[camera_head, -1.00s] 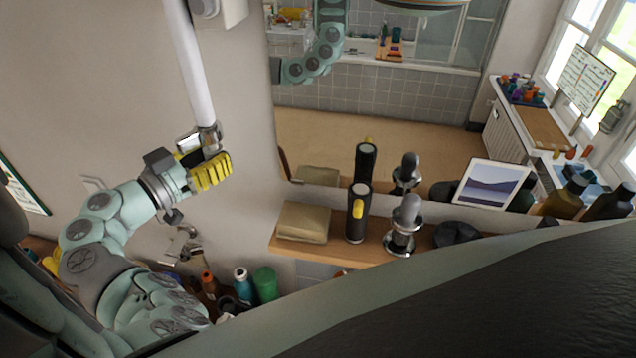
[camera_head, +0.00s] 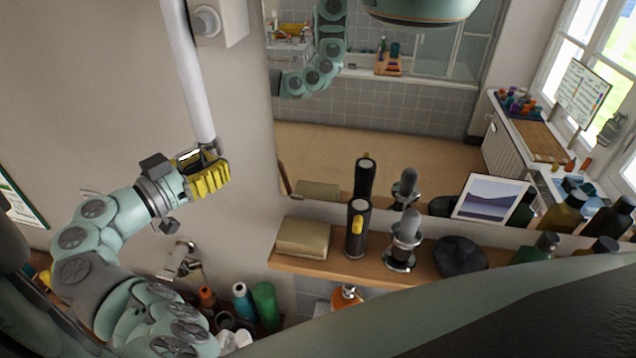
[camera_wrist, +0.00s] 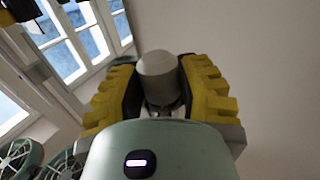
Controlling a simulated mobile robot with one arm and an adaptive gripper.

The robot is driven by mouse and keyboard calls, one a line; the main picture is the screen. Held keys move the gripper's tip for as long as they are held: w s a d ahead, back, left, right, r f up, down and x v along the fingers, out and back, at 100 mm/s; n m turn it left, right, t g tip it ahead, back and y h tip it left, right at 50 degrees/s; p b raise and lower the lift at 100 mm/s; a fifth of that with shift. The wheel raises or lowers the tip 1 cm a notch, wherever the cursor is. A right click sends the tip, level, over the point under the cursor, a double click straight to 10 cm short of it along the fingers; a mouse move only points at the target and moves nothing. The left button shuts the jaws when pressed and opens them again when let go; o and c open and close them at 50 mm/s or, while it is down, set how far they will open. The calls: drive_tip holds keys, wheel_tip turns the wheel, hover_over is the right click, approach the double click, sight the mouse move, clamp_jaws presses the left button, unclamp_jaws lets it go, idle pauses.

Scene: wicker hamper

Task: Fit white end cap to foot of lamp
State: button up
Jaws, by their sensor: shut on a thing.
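The lamp is a long white tube (camera_head: 192,75) that hangs down the wall in the head view, leaning slightly, with a metal collar (camera_head: 211,150) at its lower end. My gripper (camera_head: 212,177), with yellow ribbed fingers, is right at this lower end. In the wrist view, my gripper (camera_wrist: 159,88) is shut on a short pale cylinder, which looks like the white end cap (camera_wrist: 159,68). A little metal shows below it. In the head view the fingers hide the cap, and I cannot tell whether it touches the lamp's foot.
A wall box (camera_head: 212,20) is beside the lamp's upper part. A wall tap (camera_head: 183,260) is below my gripper. To the right, a wooden shelf (camera_head: 335,265) under a mirror holds a tan package (camera_head: 303,238), a black torch (camera_head: 357,230) and other items. Bottles (camera_head: 264,305) stand below.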

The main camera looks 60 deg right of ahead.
drive_tip(key=o, duration=1)
drive_tip(key=shift+r, duration=0.15)
drive_tip(key=shift+c, duration=0.2)
drive_tip(key=w+a, duration=0.1)
drive_tip(key=a, duration=1.1)
drive_tip(key=shift+w, duration=0.3)
